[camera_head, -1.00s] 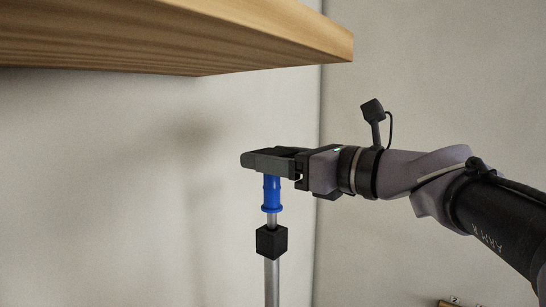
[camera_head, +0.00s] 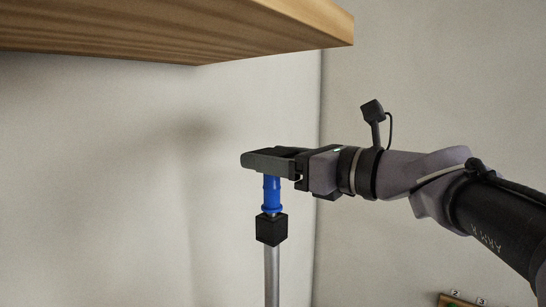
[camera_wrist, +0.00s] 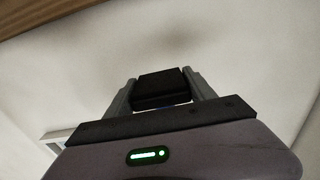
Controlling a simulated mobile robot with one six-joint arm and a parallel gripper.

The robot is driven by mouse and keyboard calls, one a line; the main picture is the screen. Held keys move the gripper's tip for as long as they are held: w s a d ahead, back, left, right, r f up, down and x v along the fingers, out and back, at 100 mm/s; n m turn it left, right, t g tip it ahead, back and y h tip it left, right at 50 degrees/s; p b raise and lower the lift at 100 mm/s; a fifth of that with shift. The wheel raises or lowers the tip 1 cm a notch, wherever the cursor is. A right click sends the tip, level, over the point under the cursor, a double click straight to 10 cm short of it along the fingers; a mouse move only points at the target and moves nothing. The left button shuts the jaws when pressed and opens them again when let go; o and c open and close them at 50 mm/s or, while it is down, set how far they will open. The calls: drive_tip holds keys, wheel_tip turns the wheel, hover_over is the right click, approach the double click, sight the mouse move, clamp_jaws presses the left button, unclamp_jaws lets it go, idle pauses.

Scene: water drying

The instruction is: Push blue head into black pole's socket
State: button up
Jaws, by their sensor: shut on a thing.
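The blue head (camera_head: 271,193) is upright below my gripper (camera_head: 262,160) in the head view. My gripper is shut on the top of the head, which its fingers hide. A black block (camera_head: 271,229), the socket, sits on a grey metal pole (camera_head: 272,276) that stands upright. The head's lower flange is just above the block, with only a sliver of metal shaft between them. In the wrist view, the gripper fingers (camera_wrist: 163,92) close around a dark block-shaped part, and a thin trace of blue (camera_wrist: 178,104) shows beneath it.
A wooden shelf (camera_head: 190,30) overhangs at the top left, above my gripper. Pale walls (camera_head: 120,180) stand behind. A small numbered wooden item (camera_head: 458,300) shows at the lower right edge. The space around the pole is clear.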

drive_tip(key=shift+f+b, duration=0.4)
drive_tip(key=shift+f, duration=0.15)
drive_tip(key=o, duration=1.5)
drive_tip(key=shift+s+d, duration=0.1)
drive_tip(key=b+v, duration=0.3)
drive_tip(key=v, duration=1.4)
